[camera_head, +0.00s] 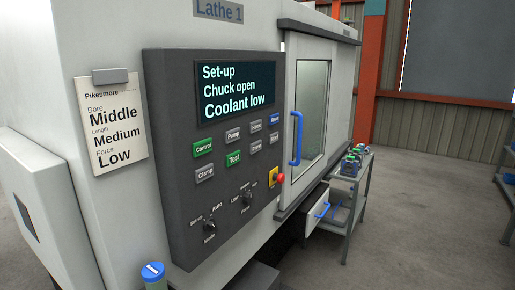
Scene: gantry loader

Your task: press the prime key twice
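The control panel (222,180) is a dark grey box on the front of the lathe. Its grey key (257,146) in the lower row, right of the green Test key (234,159), seems to read "Prime", but the lettering is small and blurred. The screen (237,90) shows "Set-up", "Chuck open" and "Coolant low". Neither of my grippers is in view, and nothing touches the panel.
Other keys include green Control (203,147), Pump (233,135), Clamp (205,173) and a blue key (274,119). A red emergency stop (280,179) and two knobs sit lower. A blue-capped bottle (153,273) stands below the panel; a blue door handle (297,138) is right.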

